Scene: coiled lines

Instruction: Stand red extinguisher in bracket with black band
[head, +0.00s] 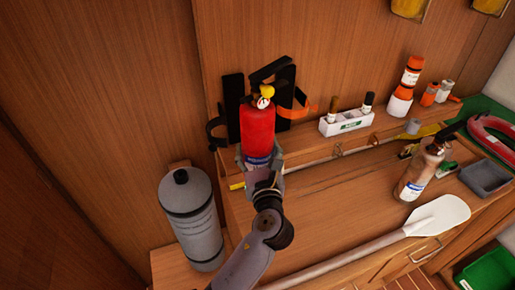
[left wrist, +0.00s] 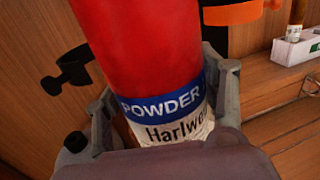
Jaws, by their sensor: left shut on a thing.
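The red extinguisher (head: 258,133) is upright, with a black and yellow top. Its blue and white label reads "POWDER" in the left wrist view (left wrist: 150,50). My left gripper (head: 262,163) is shut around its lower body. The extinguisher is in front of two black wall brackets and partly hides them. The bracket with the black band (head: 214,130) is behind it to the left; its open black band also shows in the left wrist view (left wrist: 68,72). The bracket with the orange band (head: 299,109) is behind to the right. I cannot tell how far the extinguisher is from either bracket. My right gripper is out of view.
A grey cylinder (head: 190,218) stands at the lower left. A white holder (head: 346,123) and orange-and-white canisters (head: 405,86) are on the ledge to the right. A brown bottle (head: 418,175) and a paddle (head: 440,216) are on the bench. The bench middle is mostly bare.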

